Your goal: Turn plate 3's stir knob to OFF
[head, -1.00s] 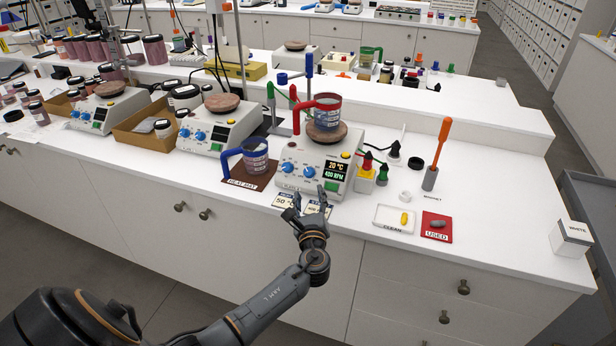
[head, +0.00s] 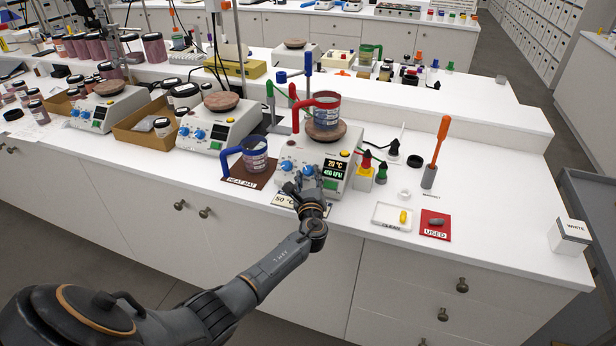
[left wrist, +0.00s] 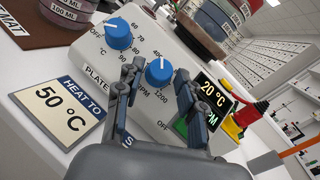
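Plate 3 (head: 313,172) is the white stirrer plate at the right of the row; its display reads 20 °C and 400 RPM. The blue stir knob (left wrist: 159,72) is the right one of its two, with its white mark toward the 400 side of the scale. The blue heat knob (left wrist: 118,34) is at its left, near OFF. My left gripper (head: 306,180) is in front of the plate. In the left wrist view its open fingers (left wrist: 158,78) stand on either side of the stir knob; contact cannot be told. My right gripper is not in view.
A red-handled beaker (head: 326,112) stands on plate 3's top. A blue-handled mug (head: 255,155) stands on the brown heat mat (head: 236,178) to the left. The HEAT TO 50 °C card (left wrist: 58,108) lies in front. Red and green droppers stand close at the right.

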